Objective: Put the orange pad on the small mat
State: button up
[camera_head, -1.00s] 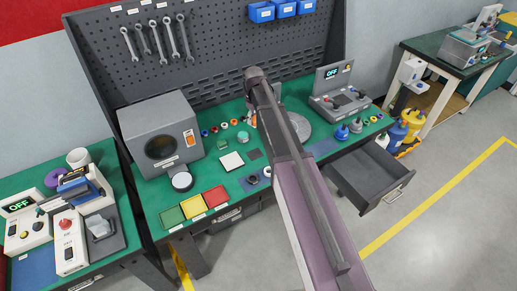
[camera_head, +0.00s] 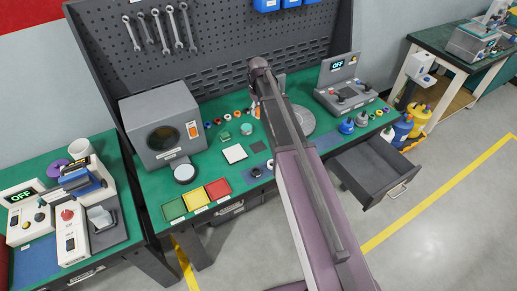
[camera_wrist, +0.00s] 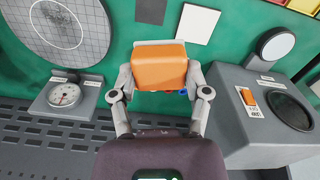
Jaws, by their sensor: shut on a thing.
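The orange pad (camera_wrist: 160,62) is a thick rounded block held between the two fingers of my gripper (camera_wrist: 160,78) in the wrist view. A small dark grey square (camera_wrist: 151,11), which may be the small mat, lies flat on the green bench top beyond the pad; it also shows in the head view (camera_head: 258,147). A larger white square (camera_wrist: 196,24) lies beside it, also seen in the head view (camera_head: 234,153). In the head view my arm mostly hides the gripper and pad. The pad appears raised above the bench.
A grey box with a dark round window (camera_head: 162,132) stands left on the bench. Green, yellow and red trays (camera_head: 196,199) line the front edge. A round grid plate (camera_wrist: 70,28) and a dial gauge (camera_wrist: 64,95) are near the gripper. An open drawer (camera_head: 375,172) juts out right.

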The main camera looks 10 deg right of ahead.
jog(key=s+d+f+m+b, duration=0.1)
jog(key=s+f+b, duration=0.2)
jog(key=f+b, duration=0.3)
jog(key=s+d+f+m+b, duration=0.1)
jog(key=s+d+f+b, duration=0.1)
jog(key=s+f+b, duration=0.2)
jog(key=s+d+f+b, duration=0.2)
jog(key=s+f+b, duration=0.2)
jog(key=f+b, duration=0.4)
jog(key=shift+d+f+m+b, duration=0.15)
jog(key=shift+f+m+b, duration=0.25)
jog(key=shift+f, duration=0.25)
jog(key=shift+w, duration=0.1)
jog(key=b, duration=0.1)
send_over(258, 146)
jog(key=s, duration=0.1)
jog(key=shift+s+d+f, duration=0.1)
jog(key=shift+s+f, duration=0.1)
jog(key=shift+f, duration=0.45)
jog(key=shift+w, duration=0.4)
jog(key=shift+w+a+f+b, duration=0.2)
jog(key=shift+w+a+b, duration=0.05)
jog(key=shift+w+b, duration=0.1)
jog(key=shift+s+f+b, duration=0.15)
jog(key=shift+f+b, duration=1.5)
jog(key=shift+f, duration=0.2)
